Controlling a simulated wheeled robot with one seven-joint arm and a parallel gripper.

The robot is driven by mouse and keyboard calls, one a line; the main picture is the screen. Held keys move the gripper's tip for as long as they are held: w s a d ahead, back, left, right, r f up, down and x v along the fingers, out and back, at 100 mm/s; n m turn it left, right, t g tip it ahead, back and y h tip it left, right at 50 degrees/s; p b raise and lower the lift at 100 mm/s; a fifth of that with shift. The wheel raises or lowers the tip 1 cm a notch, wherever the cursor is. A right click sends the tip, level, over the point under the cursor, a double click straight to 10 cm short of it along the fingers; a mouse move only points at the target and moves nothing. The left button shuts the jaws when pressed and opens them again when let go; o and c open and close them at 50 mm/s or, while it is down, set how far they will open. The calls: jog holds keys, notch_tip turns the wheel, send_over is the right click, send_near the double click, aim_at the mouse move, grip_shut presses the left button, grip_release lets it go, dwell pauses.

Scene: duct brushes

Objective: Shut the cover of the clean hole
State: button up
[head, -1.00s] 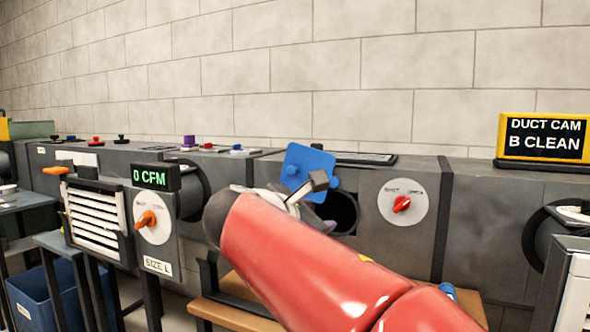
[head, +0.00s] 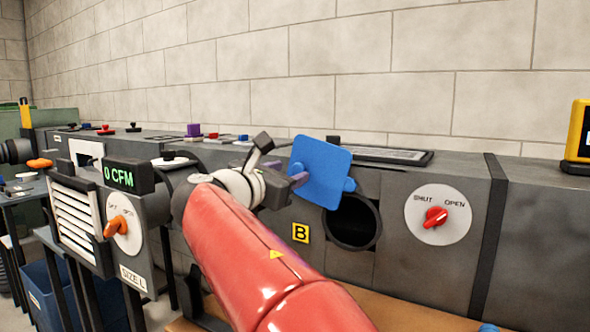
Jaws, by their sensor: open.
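The round dark hole (head: 352,222) in the grey duct front stands uncovered, with a yellow B label (head: 301,233) at its lower left. Its blue cover plate (head: 320,170) is swung up, tilted, above and to the left of the opening. My gripper (head: 280,162) is open and empty just left of the cover, one finger pointing up and the other near the cover's left edge. I cannot tell whether it touches the cover. My red arm crosses the lower middle of the view.
A dial (head: 436,216) marked SHUT and OPEN, with a red knob, is right of the hole. A display (head: 128,176) reads 0 CFM at left, above an orange-knobbed dial (head: 118,228). A yellow-framed screen (head: 578,135) is cut off at right. The wall above the duct is clear.

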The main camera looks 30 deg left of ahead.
aim_at(297, 169)
jog(key=shift+w+d, duration=0.15)
jog(key=shift+w, duration=1.45)
jog(key=shift+c, duration=0.5)
grip_shut()
